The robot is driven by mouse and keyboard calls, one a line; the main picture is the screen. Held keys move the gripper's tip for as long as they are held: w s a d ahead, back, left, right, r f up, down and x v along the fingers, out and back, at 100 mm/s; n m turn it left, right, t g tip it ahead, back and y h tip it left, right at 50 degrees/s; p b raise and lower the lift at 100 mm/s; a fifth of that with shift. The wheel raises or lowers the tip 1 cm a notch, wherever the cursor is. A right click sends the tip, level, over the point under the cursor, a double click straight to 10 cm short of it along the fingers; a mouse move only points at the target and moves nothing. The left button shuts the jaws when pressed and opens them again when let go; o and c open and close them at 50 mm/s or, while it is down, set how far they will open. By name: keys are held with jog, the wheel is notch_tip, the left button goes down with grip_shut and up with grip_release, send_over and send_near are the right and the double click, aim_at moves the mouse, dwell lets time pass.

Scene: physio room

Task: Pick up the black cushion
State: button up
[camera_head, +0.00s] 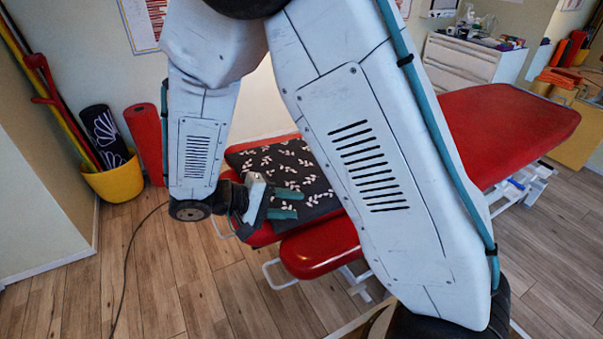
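The black cushion (284,161) has a white leaf pattern. It lies flat on the left end of the red treatment table (505,125). My arm hides its right side. My gripper (298,204) shows in front of the cushion's lower part, with its teal fingers pointing right. The fingers are apart, with dark fabric visible behind the gap, and I see nothing held between them. I cannot tell from this one view whether the fingers touch the cushion or hover over it.
A separate red padded section (321,248) with white metal handles is at the table's near side. A yellow bucket (116,181) with rolled mats stands at left. A white drawer cabinet (462,66) is behind. A cable (127,262) crosses the open wooden floor.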

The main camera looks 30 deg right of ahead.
aim_at(288, 224)
jog(key=w+a+f+n+t+h, duration=0.25)
jog(key=a+f+t, duration=0.3)
jog(key=f, duration=0.65)
jog(key=shift+m+t+h, duration=0.25)
jog(key=shift+h, duration=0.2)
jog(key=x, duration=0.8)
jog(key=shift+w+a+f, duration=0.1)
jog(key=shift+w+f, duration=0.15)
jog(key=shift+f, duration=0.05)
grip_shut()
